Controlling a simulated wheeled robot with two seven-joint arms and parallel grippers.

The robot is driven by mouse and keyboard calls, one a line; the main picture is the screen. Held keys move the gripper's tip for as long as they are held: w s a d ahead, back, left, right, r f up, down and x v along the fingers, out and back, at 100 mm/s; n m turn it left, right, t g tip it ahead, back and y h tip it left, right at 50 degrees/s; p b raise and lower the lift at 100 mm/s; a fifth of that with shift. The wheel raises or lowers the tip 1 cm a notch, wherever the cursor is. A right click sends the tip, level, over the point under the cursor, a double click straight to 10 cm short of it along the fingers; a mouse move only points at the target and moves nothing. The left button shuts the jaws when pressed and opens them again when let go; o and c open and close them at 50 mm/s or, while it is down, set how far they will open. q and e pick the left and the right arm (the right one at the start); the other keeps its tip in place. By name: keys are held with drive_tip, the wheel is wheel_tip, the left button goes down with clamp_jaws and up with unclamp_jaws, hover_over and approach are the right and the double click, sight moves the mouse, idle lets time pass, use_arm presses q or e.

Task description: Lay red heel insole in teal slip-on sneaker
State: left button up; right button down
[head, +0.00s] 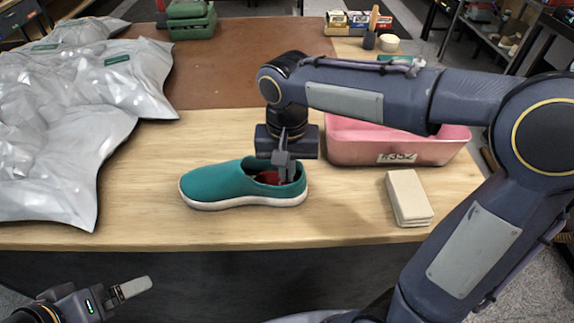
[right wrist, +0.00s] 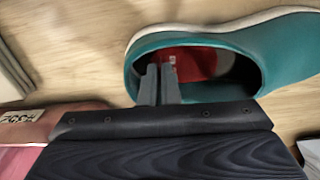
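The teal slip-on sneaker (head: 222,183) lies on the table with its toe to the left and its opening up. The red heel insole (head: 268,178) is inside its opening, partly hidden by the collar and my gripper. In the right wrist view the red insole (right wrist: 195,60), with a small white mark, lies inside the sneaker (right wrist: 285,50). My right gripper (head: 285,172) points down into the heel end. Its fingers (right wrist: 160,72) are close together at the insole's edge and look shut on it; the contact is partly hidden. My left gripper (head: 133,289) is low, in front of the table.
A pink bin (head: 350,148) with a number label stands right of the sneaker. Cream blocks (head: 408,195) lie at the front right. A grey plastic bag (head: 60,110) covers the left side. A green box (head: 190,20) and small items stand at the back. Wood before the sneaker is clear.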

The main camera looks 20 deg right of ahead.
drive_tip(key=shift+f+b, duration=0.35)
drive_tip(key=shift+f, duration=0.4)
idle(0.3)
drive_tip(key=c, duration=2.1)
unclamp_jaws()
drive_tip(key=o, duration=0.5)
wheel_tip(320, 180, up, 8)
drive_tip(key=shift+f+p, duration=0.25)
drive_tip(key=shift+p, duration=0.25)
drive_tip(key=shift+r, duration=0.2)
drive_tip(key=shift+s+d, duration=0.15)
drive_tip(key=s+d+f+t+y+p, duration=0.1)
drive_tip(key=s+d+t, duration=0.1)
drive_tip(key=s, duration=0.3)
drive_tip(key=s+d+f+n+t+y+p, duration=0.1)
drive_tip(key=s+d+f, duration=0.1)
drive_tip(key=s, duration=0.3)
drive_tip(key=s+d+f+n+t+y+p, duration=0.1)
drive_tip(key=s+d+f+t, duration=0.1)
drive_tip(key=s, duration=0.3)
drive_tip(key=shift+d+t+y, duration=0.2)
drive_tip(key=shift+t+y, duration=0.1)
drive_tip(key=shift+y, duration=0.1)
